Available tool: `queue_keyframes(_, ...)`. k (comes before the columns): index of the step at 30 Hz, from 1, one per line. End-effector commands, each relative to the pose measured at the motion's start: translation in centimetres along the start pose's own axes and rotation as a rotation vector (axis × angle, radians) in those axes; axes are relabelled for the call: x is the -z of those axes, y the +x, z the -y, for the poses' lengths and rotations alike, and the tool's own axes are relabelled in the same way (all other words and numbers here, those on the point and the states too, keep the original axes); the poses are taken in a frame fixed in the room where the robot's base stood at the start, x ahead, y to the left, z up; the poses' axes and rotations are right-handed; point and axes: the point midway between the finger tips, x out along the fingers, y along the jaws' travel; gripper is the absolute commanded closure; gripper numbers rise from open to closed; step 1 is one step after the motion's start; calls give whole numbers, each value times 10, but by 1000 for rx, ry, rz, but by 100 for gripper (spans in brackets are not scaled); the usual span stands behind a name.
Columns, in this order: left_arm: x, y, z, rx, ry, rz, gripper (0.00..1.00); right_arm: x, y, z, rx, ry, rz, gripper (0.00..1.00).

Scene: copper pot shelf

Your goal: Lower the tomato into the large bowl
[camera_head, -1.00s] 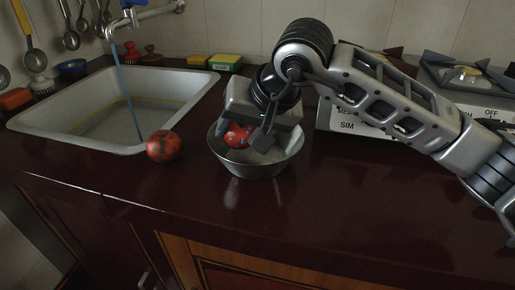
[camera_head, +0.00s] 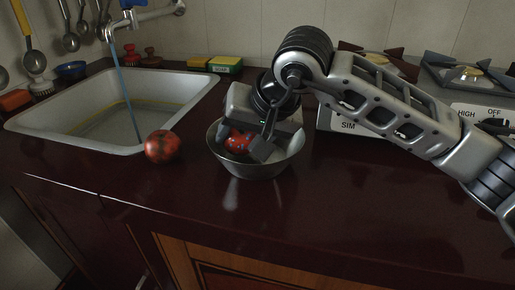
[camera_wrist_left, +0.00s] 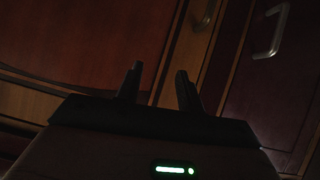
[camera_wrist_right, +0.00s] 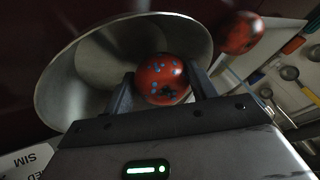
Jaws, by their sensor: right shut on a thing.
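A red tomato with blue and dark specks (camera_head: 238,141) is between the fingers of my right gripper (camera_head: 252,146), inside the rim of the large metal bowl (camera_head: 256,169). The right wrist view shows the tomato (camera_wrist_right: 162,79) with a finger on each side and the bowl (camera_wrist_right: 72,85) around and behind it. Whether the tomato touches the bowl's bottom is hidden. My left gripper (camera_wrist_left: 158,88) shows only in the left wrist view, fingers apart and empty, before dark cabinet fronts.
A second red, dark-patched tomato (camera_head: 162,146) lies on the dark counter (camera_head: 330,215) between the sink (camera_head: 120,149) and the bowl. A stove (camera_head: 345,125) stands right behind my right arm. Sponges (camera_head: 225,64) lie behind the sink. The front counter is clear.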

Motion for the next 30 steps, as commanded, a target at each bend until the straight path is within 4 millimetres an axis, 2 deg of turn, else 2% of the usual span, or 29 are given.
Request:
queue_keyframes(1,-7,-1,-1,-2,1,20,62,0,0,0,0,0,-1,68)
queue_keyframes(4,-7,-1,-1,-2,1,20,62,0,0,0,0,0,-1,68)
queue_keyframes(5,-7,-1,-1,-2,1,20,62,0,0,0,0,0,-1,35)
queue_keyframes(6,-7,-1,-1,-2,1,20,62,0,0,0,0,0,-1,23)
queue_keyframes(7,-7,-1,-1,-2,1,20,62,0,0,0,1,0,-1,18)
queue_keyframes(15,-7,-1,-1,-2,0,20,62,0,0,0,0,0,1,18)
queue_keyframes(19,1,-6,-2,-2,1,19,62,4,-8,4,0,0,0,18)
queue_keyframes(30,61,-44,-11,-4,-4,15,62,34,-67,30,1,1,2,18)
